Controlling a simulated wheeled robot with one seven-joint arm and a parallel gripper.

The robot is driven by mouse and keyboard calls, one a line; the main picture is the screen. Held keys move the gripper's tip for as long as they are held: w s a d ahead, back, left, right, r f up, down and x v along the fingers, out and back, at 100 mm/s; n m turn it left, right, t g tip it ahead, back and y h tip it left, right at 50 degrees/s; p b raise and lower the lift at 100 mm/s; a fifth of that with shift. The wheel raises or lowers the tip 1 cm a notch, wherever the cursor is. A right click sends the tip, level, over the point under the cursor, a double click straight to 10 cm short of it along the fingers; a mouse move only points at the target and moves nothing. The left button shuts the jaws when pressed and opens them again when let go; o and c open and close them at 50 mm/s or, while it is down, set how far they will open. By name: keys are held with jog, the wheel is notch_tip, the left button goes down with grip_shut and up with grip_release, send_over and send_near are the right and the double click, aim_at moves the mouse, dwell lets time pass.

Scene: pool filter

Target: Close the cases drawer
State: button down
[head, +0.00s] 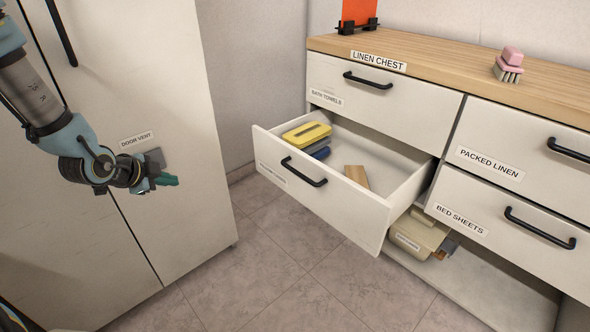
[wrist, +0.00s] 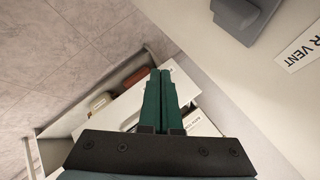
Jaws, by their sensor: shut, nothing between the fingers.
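The open drawer (head: 335,198) is in the left column of the linen chest, below the bath towels drawer. It is pulled well out, with a black bar handle (head: 304,171) on its white front. The label on its front (head: 272,174) is too small to read surely. Inside lie a yellow item (head: 307,132), a blue item (head: 318,151) and a wooden block (head: 356,176). My gripper (head: 166,180) is shut and empty, in front of the tall white cabinet, left of the drawer and apart from it. Its green fingers (wrist: 161,98) show in the wrist view, covering part of the scene.
The bath towels (head: 370,93), packed linen (head: 500,150) and bed sheets (head: 480,208) drawers look shut. A beige bin (head: 416,235) sits on the open shelf below. A pink brush (head: 509,65) stands on the wooden top. Tiled floor (head: 270,245) before the chest is clear.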

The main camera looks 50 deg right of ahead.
jog(key=s+d+f+m+g+h+b, duration=0.1)
jog(key=s+d+f+m+h, duration=0.15)
jog(key=d, duration=0.25)
jog(key=s+d+f+m+g+h, duration=0.1)
jog(key=s+d+m+h, duration=0.15)
jog(key=d+m, duration=0.2)
jog(key=m+g+h+b, duration=0.2)
jog(key=m+g+h, duration=0.1)
jog(key=m+h, duration=0.2)
send_near(305, 158)
jog(key=d, duration=0.6)
jog(key=shift+s+d+p, duration=0.2)
jog(key=shift+d+p, duration=0.1)
jog(key=shift+d, duration=0.1)
